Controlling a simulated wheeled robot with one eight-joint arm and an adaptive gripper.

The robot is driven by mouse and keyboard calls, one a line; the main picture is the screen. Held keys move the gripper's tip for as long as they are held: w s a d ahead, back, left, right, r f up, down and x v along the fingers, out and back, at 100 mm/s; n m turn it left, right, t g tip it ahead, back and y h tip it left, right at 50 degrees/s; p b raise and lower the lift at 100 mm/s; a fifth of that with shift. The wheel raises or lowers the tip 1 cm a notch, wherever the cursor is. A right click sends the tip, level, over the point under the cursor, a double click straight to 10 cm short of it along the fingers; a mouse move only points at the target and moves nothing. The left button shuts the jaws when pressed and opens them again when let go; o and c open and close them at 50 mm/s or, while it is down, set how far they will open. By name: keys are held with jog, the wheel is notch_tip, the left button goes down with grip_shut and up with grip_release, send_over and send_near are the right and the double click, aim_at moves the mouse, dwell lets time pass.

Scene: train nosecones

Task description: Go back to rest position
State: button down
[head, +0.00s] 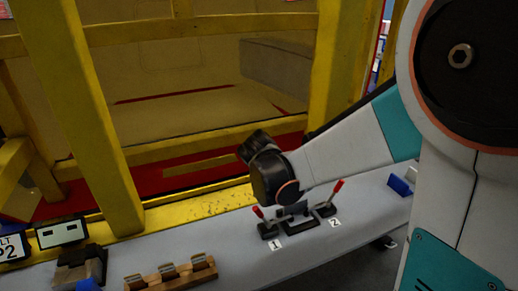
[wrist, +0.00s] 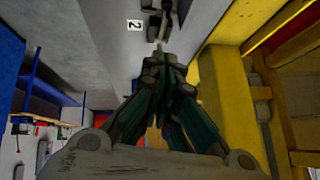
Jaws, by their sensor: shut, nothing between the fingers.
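My gripper (wrist: 160,57) is shut and empty in the wrist view, its fingers drawn together just short of a dark lever base (wrist: 165,18) by the label 2. In the head view my arm reaches in from the right, and its black wrist (head: 272,178) hangs over the grey console (head: 230,235). The gripper's fingers are mostly hidden there. Lever 1 (head: 267,229), with a red grip, stands to the left and leans left. Lever 2 (head: 326,208), also red-gripped, stands to the right and leans right. I cannot tell whether the fingers touch anything.
Yellow frame posts (head: 92,130) and a yellow rail rise behind the console. A wooden rack (head: 170,274) and a dark device with a small screen (head: 62,232) stand at the left. A blue block (head: 400,185) sits at the right.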

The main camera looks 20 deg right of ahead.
jog(key=s+a+r+n+t+y+b, duration=0.3)
jog(key=s+a+n+y, duration=0.4)
jog(key=s+a+n, duration=0.5)
jog(key=s+r+n+t, duration=0.1)
jog(key=s+n+t, duration=0.1)
jog(key=n, duration=0.4)
jog(key=shift+s+r, duration=0.15)
jog(key=shift+s, duration=0.7)
